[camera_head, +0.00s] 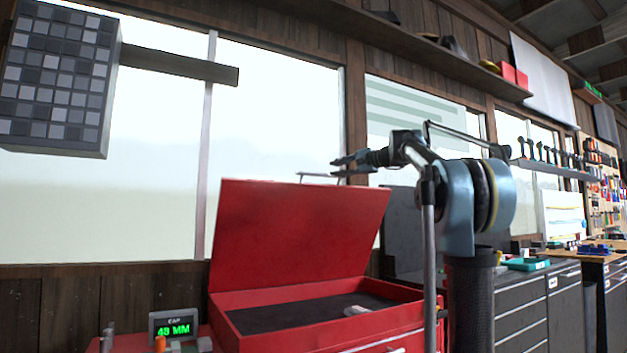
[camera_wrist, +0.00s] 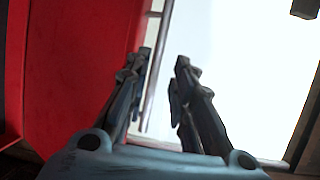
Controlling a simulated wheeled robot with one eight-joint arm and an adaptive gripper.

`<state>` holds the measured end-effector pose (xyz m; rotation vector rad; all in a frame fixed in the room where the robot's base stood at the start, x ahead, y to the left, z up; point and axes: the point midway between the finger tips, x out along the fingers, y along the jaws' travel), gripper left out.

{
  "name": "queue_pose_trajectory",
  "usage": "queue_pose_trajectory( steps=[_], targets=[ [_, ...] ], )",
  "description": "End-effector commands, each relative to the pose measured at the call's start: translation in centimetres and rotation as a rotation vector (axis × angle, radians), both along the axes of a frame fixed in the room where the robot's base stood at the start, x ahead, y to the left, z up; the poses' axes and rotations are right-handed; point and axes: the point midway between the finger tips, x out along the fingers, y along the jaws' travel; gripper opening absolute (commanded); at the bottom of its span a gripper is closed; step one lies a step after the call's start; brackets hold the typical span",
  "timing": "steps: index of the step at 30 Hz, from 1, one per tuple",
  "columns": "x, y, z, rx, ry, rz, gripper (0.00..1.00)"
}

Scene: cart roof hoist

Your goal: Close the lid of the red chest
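The red chest (camera_head: 330,320) stands at the lower middle of the head view with its dark interior showing. Its red lid (camera_head: 290,235) is raised and leans back. The lid also fills the left of the wrist view (camera_wrist: 70,70). My gripper (camera_head: 338,167) is up near the lid's top right corner, level with or a little above its top edge. In the wrist view my gripper (camera_wrist: 165,75) has its two fingers apart with nothing seen between them except the bright window and a thin bar. I cannot tell whether a finger touches the lid.
A small display reading 49 MM (camera_head: 174,328) stands left of the chest. A checkered panel (camera_head: 60,75) hangs at the upper left on a dark beam (camera_head: 180,66). Grey drawer cabinets (camera_head: 520,305) stand to the right. A small pale object (camera_head: 357,310) lies inside the chest.

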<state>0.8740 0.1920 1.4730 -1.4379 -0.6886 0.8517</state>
Motion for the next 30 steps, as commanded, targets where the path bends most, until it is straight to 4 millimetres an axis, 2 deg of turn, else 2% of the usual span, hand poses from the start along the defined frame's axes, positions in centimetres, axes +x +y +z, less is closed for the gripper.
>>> queue_pose_trajectory(
  steps=[3, 18, 24, 30],
  targets=[
    [1.2, 2.0, -0.2, 0.000, 0.000, 0.004, 0.23],
    [5.7, 8.9, -1.0, -0.001, 0.001, 0.002, 0.23],
    [6.7, 10.3, -1.2, -0.001, 0.000, 0.002, 0.23],
    [6.9, 10.6, -1.2, -0.001, 0.000, 0.000, 0.23]
  ],
)
